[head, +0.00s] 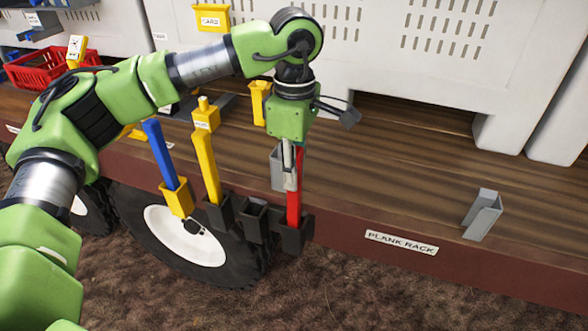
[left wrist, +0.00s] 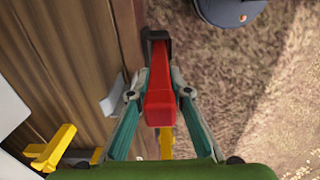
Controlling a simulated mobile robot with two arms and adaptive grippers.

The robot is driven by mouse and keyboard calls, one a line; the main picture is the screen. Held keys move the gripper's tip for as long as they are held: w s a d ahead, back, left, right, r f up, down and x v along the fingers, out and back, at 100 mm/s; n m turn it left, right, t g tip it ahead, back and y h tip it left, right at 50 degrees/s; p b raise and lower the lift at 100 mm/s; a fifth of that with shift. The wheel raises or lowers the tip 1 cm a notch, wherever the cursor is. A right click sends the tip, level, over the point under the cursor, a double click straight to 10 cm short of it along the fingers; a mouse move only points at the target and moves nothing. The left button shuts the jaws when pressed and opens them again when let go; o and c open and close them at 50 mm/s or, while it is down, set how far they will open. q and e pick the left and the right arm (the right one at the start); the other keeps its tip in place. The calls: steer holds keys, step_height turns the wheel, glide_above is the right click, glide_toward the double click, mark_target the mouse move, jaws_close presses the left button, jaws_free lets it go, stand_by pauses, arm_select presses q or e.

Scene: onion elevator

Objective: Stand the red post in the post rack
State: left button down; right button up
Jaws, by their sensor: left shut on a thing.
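The red post (head: 296,195) is upright at the side edge of the wooden deck. My left gripper (head: 289,172) is shut on its upper part, and the left wrist view also shows the fingers on both sides of the red post (left wrist: 158,95). The post rack is a row of dark sockets (head: 254,218) on the deck's edge. The post's lower end meets the right-hand socket (head: 294,236); how deep it sits is hidden. A yellow post (head: 206,165) stands in the left dark socket, and the middle socket looks empty. My right gripper is not in view.
A blue post (head: 161,152) leans in a yellow holder (head: 178,198) left of the rack, above a wheel (head: 190,235). A grey bracket (head: 482,214) stands near the plank rack label (head: 401,242). A red crate (head: 45,68) is at far left. The deck right of my gripper is mostly clear.

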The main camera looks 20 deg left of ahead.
arm_select(q)
steer(key=shift+f, duration=0.1)
steer(key=c, duration=1.8)
jaws_free()
